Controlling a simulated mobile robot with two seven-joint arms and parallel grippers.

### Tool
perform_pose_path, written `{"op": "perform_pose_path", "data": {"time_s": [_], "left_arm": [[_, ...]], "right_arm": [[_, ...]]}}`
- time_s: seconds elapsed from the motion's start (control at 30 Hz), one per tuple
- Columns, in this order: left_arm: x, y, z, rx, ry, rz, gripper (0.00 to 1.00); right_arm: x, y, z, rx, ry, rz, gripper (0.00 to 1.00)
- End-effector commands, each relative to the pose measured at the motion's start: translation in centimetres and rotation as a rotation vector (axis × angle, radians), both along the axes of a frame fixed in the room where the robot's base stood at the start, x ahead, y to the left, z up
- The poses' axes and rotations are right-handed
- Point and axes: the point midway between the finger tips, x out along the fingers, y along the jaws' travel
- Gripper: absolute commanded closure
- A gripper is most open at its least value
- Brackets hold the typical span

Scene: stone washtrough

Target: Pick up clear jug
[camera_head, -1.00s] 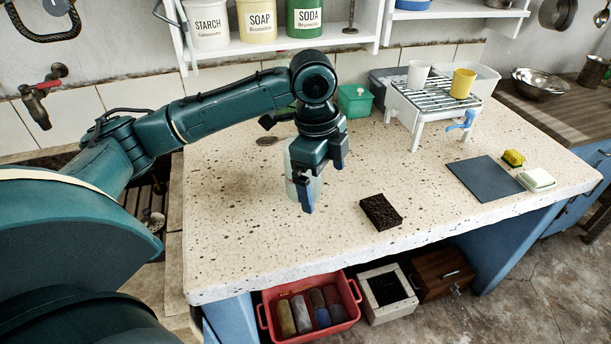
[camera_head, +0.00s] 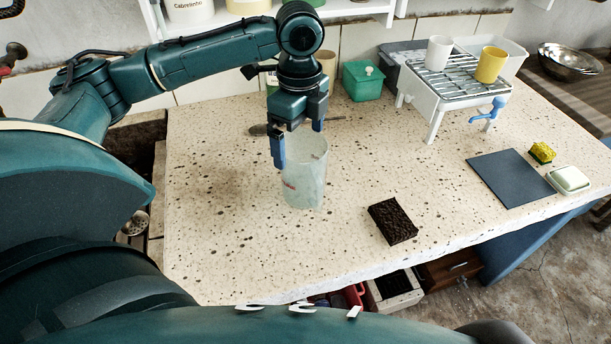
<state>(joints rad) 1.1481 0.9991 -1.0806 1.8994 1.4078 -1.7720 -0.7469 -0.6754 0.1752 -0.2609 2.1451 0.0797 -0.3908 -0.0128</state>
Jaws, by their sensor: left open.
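The clear jug (camera_head: 305,176) is a frosted, see-through vessel with small red marks on its side. It stands upright on the speckled stone counter. My left gripper (camera_head: 297,147) is open, pointing down, with one finger in front of the jug's left rim and the other near its upper right rim. I cannot tell whether the fingers touch the jug. Part of the jug's rim is hidden behind the gripper. My right gripper is not in view.
A dark brown sponge block (camera_head: 392,221) lies to the right of the jug. A green box (camera_head: 362,82) stands behind. A white rack (camera_head: 455,85) holds a white cup (camera_head: 438,53) and a yellow cup (camera_head: 491,64). A dark mat (camera_head: 509,177) lies at right. The counter left of the jug is clear.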

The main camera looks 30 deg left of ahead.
Motion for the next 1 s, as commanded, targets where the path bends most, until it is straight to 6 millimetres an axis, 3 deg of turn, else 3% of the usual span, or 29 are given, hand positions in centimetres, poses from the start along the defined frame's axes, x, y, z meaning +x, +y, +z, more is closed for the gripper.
{"op": "perform_pose_path", "data": {"time_s": [0.6,0.9,1.0], "left_arm": [[0.3,-0.6,-7.2,0.001,0.001,0.000,0.00],[0.3,-0.6,-7.7,0.000,-0.001,0.000,0.00],[0.3,-0.6,-7.7,0.000,-0.001,0.000,0.07]], "right_arm": [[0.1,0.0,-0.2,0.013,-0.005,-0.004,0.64],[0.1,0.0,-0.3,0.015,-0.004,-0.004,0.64],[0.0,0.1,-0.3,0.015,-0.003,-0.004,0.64]]}}
